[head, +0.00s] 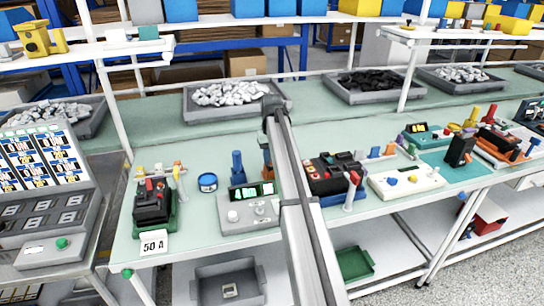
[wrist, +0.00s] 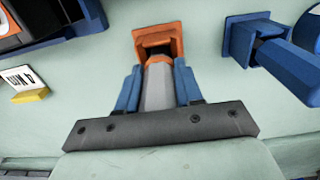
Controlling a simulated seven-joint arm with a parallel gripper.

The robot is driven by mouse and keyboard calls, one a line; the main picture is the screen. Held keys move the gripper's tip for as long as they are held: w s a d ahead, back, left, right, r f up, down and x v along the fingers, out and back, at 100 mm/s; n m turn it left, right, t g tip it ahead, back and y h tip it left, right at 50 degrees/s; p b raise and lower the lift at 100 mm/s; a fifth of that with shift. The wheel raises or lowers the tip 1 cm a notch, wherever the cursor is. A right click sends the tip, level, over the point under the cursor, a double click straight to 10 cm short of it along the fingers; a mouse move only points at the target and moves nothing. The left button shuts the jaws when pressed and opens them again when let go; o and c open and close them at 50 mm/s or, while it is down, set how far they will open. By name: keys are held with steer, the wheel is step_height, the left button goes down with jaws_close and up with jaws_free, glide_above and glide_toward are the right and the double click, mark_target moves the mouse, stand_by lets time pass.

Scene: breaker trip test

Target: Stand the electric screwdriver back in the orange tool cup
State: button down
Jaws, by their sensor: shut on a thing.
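The orange tool cup (wrist: 158,38) is square and stands at the top middle of the wrist view. In the head view a strip of orange (head: 266,158) shows beside my arm, probably the same cup. My gripper (wrist: 158,78) has blue fingers shut on the electric screwdriver (wrist: 158,88), whose grey body lies between them. The screwdriver's far end overlaps the cup's near side in the picture. I cannot tell whether it is inside the cup, above it or in front of it.
A blue holder with a blue tool (wrist: 272,48) stands close right of the cup in the wrist view. A card on a yellow base (wrist: 24,84) is at left. The head view shows a meter box (head: 248,208), a blue tape roll (head: 207,182) and a breaker stand (head: 335,178).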

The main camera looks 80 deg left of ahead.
steer(key=c, duration=0.7)
jaws_free()
steer(key=shift+o, duration=0.2)
step_height(320, 180, up, 14)
steer(key=shift+f, duration=0.1)
